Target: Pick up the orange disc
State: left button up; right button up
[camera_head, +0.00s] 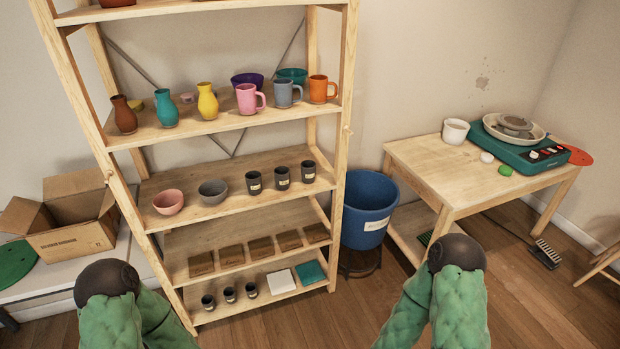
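A flat red-orange disc (579,156) lies at the right end of the wooden table (415,155), beside and partly behind the teal pottery wheel (525,148). Part of the disc is hidden by the wheel. My two arms show at the bottom of the view, in green covers with dark rounded parts, one at the lower left and one at the lower right. No gripper fingers can be seen on either arm. Both arms are well apart from the disc.
A white pot (455,131) and a green block (505,170) stand on the table. A blue bin (368,205) stands between it and the shelf (240,195) of pottery. A cardboard box (70,225) and green disc (14,262) are at left. Floor shows in front of the table.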

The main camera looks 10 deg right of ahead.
aim_at(579, 157)
jog(key=z, duration=1.8)
